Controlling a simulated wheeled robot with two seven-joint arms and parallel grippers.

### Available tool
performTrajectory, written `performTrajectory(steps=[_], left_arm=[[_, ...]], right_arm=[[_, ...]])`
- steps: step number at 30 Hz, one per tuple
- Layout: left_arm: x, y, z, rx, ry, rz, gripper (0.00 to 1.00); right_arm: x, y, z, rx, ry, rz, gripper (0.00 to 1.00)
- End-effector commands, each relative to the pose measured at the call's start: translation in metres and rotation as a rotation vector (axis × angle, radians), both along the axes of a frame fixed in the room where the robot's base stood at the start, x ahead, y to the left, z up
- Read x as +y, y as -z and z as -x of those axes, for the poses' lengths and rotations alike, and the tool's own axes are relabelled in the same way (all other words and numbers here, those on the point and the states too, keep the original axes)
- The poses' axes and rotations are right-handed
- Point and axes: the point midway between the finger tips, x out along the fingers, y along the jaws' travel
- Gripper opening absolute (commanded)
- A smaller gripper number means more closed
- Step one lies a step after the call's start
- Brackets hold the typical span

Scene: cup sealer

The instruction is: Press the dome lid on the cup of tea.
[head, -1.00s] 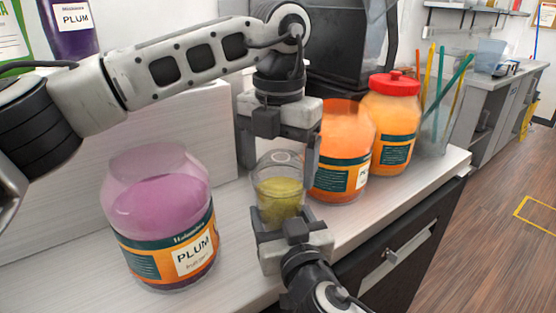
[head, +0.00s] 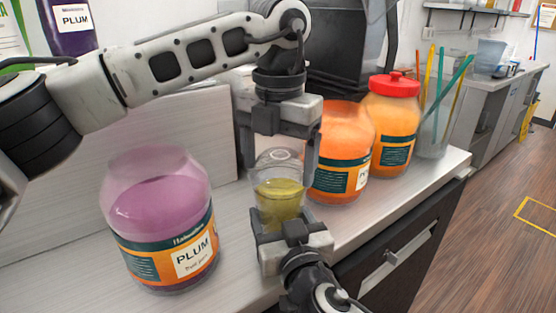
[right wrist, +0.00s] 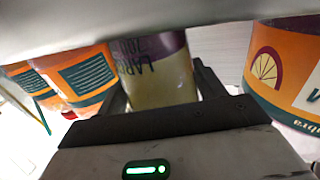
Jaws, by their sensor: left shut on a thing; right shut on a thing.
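The clear cup of yellow-green tea (head: 278,200) stands upright in my right gripper (head: 283,226), which is shut on its lower part from the front. The cup also shows in the right wrist view (right wrist: 160,80), with dark lettering on it. My left gripper (head: 279,158) points down above the cup, its fingers on either side of the clear dome lid (head: 279,157) and shut on it. The lid is over the cup's mouth. I cannot tell whether its rim is seated all round.
A plum jar (head: 165,225) stands to the left of the cup on the white counter (head: 238,285). Orange jars (head: 343,150) stand close behind at the right, one with a red cap (head: 394,84). A clear holder with coloured straws (head: 440,110) is beyond them.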

Motion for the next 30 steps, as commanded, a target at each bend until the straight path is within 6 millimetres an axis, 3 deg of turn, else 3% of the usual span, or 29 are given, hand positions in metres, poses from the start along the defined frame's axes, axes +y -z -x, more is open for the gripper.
performTrajectory(steps=[30], left_arm=[[-0.0002,0.0045,0.0003,-0.002,0.002,0.002,0.63]], right_arm=[[-0.0003,-0.0003,-0.0003,-0.001,0.001,0.000,0.28]])
